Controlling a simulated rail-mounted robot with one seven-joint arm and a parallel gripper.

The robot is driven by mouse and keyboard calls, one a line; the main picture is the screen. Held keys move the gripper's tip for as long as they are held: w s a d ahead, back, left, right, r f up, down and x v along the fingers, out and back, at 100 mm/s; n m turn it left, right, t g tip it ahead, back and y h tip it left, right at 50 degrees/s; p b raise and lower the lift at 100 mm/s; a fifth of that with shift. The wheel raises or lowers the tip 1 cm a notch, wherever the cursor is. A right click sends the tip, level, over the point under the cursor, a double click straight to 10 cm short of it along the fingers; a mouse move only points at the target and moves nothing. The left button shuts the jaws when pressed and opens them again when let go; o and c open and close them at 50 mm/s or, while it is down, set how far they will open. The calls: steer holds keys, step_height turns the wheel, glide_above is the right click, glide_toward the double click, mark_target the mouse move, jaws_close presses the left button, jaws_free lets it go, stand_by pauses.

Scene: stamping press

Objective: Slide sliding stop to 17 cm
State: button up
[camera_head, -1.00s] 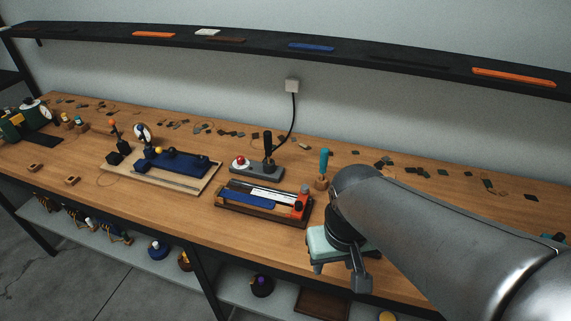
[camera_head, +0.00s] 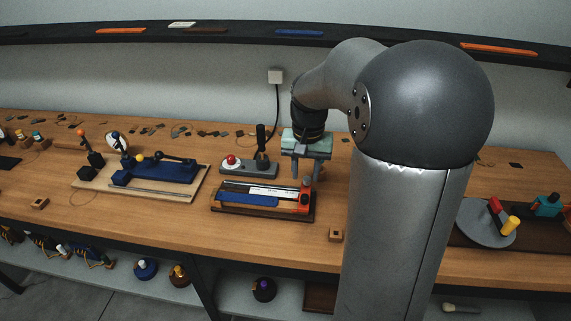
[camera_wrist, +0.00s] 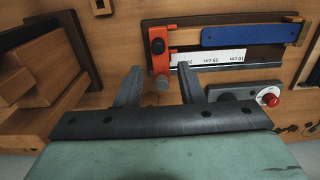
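The sliding stop is an orange block (camera_head: 305,196) at the right end of a dark wooden gauge (camera_head: 262,212). The white ruler (camera_wrist: 222,58) shows 10 cm and 15 cm marks and a partly legible mark, seemingly 20, close to the stop. The stop is beyond the 15 cm mark. My gripper (camera_head: 306,176) is just above the stop.
A blue strip (camera_head: 247,200) lies along the gauge. A grey base with a red button (camera_head: 231,160) and black lever (camera_head: 261,138) stands just behind it. A blue fixture on a board (camera_head: 155,172) is to the left. A small wooden block (camera_head: 336,235) lies in front.

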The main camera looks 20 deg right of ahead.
mark_target(304, 193)
step_height(304, 193, down, 8)
steer(key=b, duration=0.5)
steer(key=shift+s+d+r+b, duration=0.1)
steer(key=shift+s+b, duration=0.05)
steer(key=shift+b, duration=0.15)
steer(key=shift+r, duration=0.15)
jaws_close()
steer(key=shift+w+a+r, duration=0.1)
steer(key=shift+w+a, duration=0.45)
steer(key=shift+a, duration=0.25)
steer(key=shift+w+a, duration=0.55)
steer(key=shift+a, duration=0.25)
steer(key=shift+w+a+r, duration=0.1)
steer(key=shift+w+a, duration=0.45)
steer(key=shift+a, duration=0.25)
steer(key=shift+o, duration=0.5)
jaws_free()
steer(key=shift+o, duration=0.7)
steer(key=shift+s+f, duration=0.1)
steer(key=shift+f, duration=0.05)
